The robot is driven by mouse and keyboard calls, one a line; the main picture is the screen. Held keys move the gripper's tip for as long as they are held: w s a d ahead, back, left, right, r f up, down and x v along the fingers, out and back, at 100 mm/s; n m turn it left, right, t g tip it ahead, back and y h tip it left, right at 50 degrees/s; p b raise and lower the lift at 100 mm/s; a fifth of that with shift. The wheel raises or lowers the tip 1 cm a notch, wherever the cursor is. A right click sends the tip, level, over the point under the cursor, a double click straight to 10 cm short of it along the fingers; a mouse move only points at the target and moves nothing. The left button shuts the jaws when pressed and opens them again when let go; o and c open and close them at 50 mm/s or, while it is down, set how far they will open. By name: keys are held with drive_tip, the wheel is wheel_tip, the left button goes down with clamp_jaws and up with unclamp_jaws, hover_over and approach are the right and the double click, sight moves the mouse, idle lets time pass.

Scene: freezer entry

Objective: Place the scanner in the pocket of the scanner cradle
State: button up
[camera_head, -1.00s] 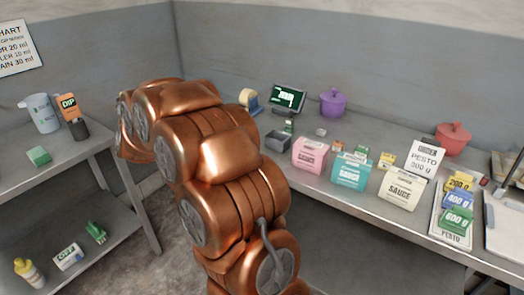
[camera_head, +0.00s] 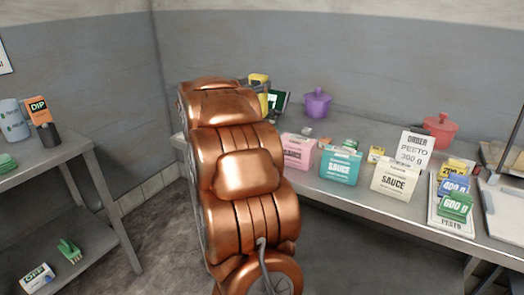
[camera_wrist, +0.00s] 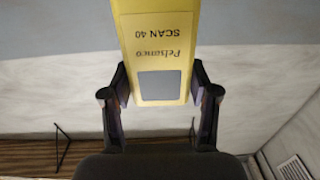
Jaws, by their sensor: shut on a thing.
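The scanner (camera_wrist: 155,45) is a yellow block with a grey screen and the print "SCAN 40", upside down in the wrist view. My gripper (camera_wrist: 160,90) is shut on it, one finger at each side near the screen. In the head view the yellow scanner (camera_head: 258,79) shows above the back left part of the bench, just past my copper arm. My arm hides most of the gripper there. I cannot make out the scanner cradle now; the back left bench area is behind my arm.
A dark screen with green (camera_head: 277,101) stands close to the scanner. A purple pot (camera_head: 317,103), pink carton (camera_head: 299,152), teal sauce carton (camera_head: 341,167) and white sauce carton (camera_head: 395,182) stand on the bench (camera_head: 350,137). A side shelf (camera_head: 60,160) is at left.

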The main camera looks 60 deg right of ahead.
sight(261, 101)
drive_tip(key=shift+g, duration=0.3)
drive_tip(key=f, duration=0.1)
drive_tip(key=s+f, duration=0.1)
drive_tip(key=f, duration=0.1)
drive_tip(key=f+b, duration=0.1)
drive_tip(key=f, duration=0.1)
drive_tip(key=shift+s+d+f, duration=0.15)
drive_tip(key=shift+d+f, duration=0.1)
drive_tip(key=shift+d, duration=0.1)
drive_tip(key=shift+f, duration=2.4)
drive_tip(key=shift+f, duration=0.15)
drive_tip(key=o, duration=1.3)
drive_tip(key=shift+o, duration=0.2)
drive_tip(key=shift+a+r, duration=0.15)
drive_tip(key=shift+r, duration=0.05)
drive_tip(key=a, duration=1.1)
drive_tip(key=shift+s+a+b, duration=0.2)
drive_tip(key=shift+a+b, duration=0.2)
